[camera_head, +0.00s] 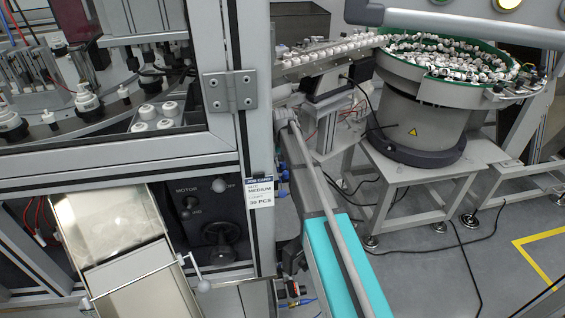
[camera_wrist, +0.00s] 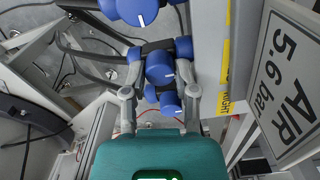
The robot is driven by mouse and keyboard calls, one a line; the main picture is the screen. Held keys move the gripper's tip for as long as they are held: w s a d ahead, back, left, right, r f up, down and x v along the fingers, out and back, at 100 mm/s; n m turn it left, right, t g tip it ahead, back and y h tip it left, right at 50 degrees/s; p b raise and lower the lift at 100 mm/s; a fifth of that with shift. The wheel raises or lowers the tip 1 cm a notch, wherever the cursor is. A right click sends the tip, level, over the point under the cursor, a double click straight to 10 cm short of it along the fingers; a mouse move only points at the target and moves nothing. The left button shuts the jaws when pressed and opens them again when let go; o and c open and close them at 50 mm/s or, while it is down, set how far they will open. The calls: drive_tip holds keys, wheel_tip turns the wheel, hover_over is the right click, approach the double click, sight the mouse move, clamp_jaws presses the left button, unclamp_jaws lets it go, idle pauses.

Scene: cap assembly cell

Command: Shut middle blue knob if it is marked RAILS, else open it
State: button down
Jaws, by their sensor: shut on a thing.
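My gripper (camera_wrist: 159,80) has a teal body and two grey fingers. In the wrist view its fingers are on either side of the middle blue knob (camera_wrist: 160,66) and shut on it. The knob's white line lies roughly sideways in the picture. Another blue knob (camera_wrist: 139,9) is above it, its white line running up and down. A further blue part (camera_wrist: 170,100) is below, partly hidden. Yellow labels (camera_wrist: 224,103) run along the grey post; one reads RIGHT. I cannot read a RAILS marking. My fingers do not show clearly in the head view.
A white AIR 5.6 bar sign (camera_wrist: 284,82) stands close on the right in the wrist view. The grey post (camera_wrist: 208,40) is beside the fingers. In the head view, a bowl feeder (camera_head: 419,110) full of caps stands at the right. Black cables (camera_head: 440,248) lie on the floor.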

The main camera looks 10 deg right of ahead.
drive_tip(key=shift+c, duration=2)
unclamp_jaws()
drive_tip(key=shift+r, duration=0.15)
wheel_tip(320, 180, up, 2)
drive_tip(key=shift+r+p, duration=0.1)
drive_tip(key=shift+p, duration=1.15)
drive_tip(key=s+r+p, duration=0.3)
drive_tip(key=s, duration=0.6)
drive_tip(key=s+r+n+p, duration=0.1)
drive_tip(key=s+r+p, duration=0.3)
drive_tip(key=s, duration=0.6)
drive_tip(key=s+r+n+p, duration=0.1)
drive_tip(key=s+r+p, duration=0.2)
drive_tip(key=s, duration=0.7)
drive_tip(key=shift+d+r, duration=0.15)
drive_tip(key=shift+r, duration=0.05)
drive_tip(key=shift+s, duration=0.1)
